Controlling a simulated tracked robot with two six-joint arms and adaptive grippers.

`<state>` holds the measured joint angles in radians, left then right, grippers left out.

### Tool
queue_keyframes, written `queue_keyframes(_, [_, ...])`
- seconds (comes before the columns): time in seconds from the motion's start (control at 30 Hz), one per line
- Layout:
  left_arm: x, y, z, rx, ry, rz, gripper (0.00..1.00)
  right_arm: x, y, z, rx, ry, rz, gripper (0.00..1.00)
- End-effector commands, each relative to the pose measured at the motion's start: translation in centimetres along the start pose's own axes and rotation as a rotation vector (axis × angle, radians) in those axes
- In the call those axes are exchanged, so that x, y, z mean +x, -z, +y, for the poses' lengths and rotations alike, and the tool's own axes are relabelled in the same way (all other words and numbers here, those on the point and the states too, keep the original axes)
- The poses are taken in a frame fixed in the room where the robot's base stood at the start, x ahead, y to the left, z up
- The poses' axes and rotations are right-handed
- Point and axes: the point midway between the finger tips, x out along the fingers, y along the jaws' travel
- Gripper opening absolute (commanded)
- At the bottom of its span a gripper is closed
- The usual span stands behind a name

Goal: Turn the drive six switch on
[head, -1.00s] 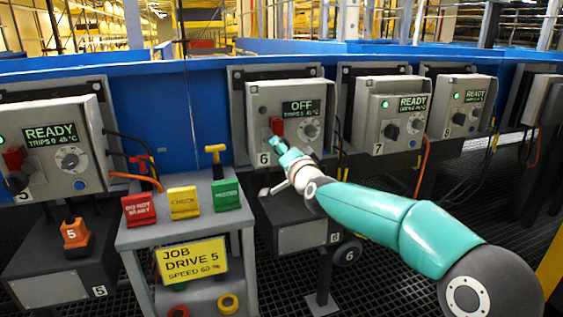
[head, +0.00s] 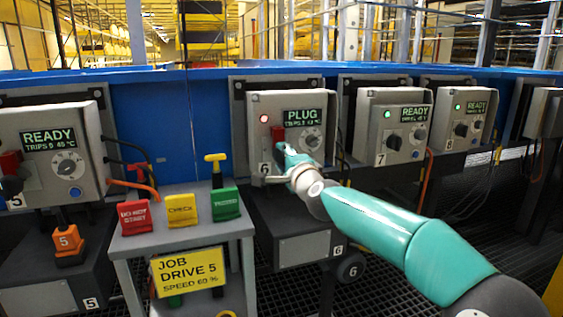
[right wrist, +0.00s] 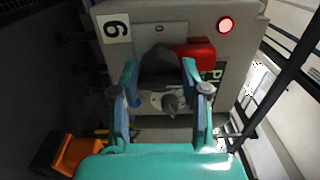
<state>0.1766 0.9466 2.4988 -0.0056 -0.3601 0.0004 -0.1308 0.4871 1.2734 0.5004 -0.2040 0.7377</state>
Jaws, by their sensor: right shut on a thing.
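My right gripper (head: 284,152) is at the lower left of the panel. In the right wrist view, its fingers (right wrist: 160,78) are shut around the black switch knob (right wrist: 158,62). A red piece (right wrist: 195,55) sits beside the knob. The knob is largely hidden in the head view. My left gripper is not in view.
Box 5 (head: 88,130) at left and boxes 7 (head: 370,110) and 8 (head: 450,108) at right read READY. A stand (head: 180,238) with red, yellow and green tags is left of drive six. An orange object (right wrist: 75,152) lies low in the right wrist view.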

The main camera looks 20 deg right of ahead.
Motion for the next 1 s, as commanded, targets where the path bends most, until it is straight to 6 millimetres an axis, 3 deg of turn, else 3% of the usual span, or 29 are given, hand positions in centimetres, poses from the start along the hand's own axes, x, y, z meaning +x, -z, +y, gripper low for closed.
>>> queue_keyframes(0.4, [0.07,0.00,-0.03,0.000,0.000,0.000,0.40,0.04,0.38,0.51,0.012,-0.008,0.006,0.10])
queue_keyframes(0.43, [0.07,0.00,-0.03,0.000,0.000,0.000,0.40,0.05,0.39,0.52,0.012,-0.008,0.006,0.50])
queue_keyframes(0.57, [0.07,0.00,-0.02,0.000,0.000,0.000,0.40,0.04,0.33,0.46,0.011,-0.007,0.005,0.70])
queue_keyframes(1.0, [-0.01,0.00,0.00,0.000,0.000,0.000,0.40,-0.47,0.13,0.13,0.009,-0.003,0.002,0.70])
